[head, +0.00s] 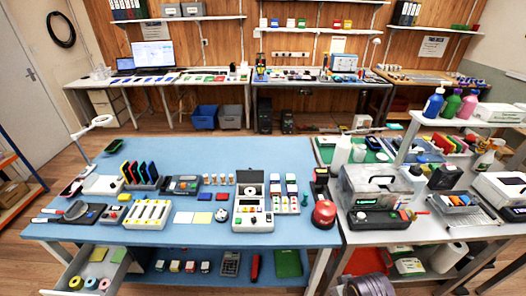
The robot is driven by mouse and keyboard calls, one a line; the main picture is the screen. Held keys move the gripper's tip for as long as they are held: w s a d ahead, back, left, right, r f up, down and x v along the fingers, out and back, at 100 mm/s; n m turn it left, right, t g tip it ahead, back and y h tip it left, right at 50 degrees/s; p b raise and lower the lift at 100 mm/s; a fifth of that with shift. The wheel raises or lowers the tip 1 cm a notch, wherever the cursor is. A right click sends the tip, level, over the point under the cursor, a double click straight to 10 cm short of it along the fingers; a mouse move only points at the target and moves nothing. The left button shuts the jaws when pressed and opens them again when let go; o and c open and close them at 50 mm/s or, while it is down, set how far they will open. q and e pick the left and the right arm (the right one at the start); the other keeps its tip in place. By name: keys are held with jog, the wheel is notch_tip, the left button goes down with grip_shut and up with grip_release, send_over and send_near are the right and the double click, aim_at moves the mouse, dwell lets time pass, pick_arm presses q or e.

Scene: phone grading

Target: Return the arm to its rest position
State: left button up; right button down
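Neither of my grippers shows in the head view, and I see no gripper fingers over the bench. The blue-topped bench (270,160) fills the middle of the view. On it stand a rack of dark upright phones (141,173), a white tray with yellow-marked slots (148,213), a grey test device with an open lid (252,208) and a red round-topped object (324,213). Nothing on the bench is seen being held.
An open drawer (62,281) with tape rolls juts out at the lower left. A clear-lidded box (376,188) and a black device with a green display (378,221) crowd the right bench. Bottles (433,104) stand on a raised shelf. The blue bench's back half is mostly clear.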

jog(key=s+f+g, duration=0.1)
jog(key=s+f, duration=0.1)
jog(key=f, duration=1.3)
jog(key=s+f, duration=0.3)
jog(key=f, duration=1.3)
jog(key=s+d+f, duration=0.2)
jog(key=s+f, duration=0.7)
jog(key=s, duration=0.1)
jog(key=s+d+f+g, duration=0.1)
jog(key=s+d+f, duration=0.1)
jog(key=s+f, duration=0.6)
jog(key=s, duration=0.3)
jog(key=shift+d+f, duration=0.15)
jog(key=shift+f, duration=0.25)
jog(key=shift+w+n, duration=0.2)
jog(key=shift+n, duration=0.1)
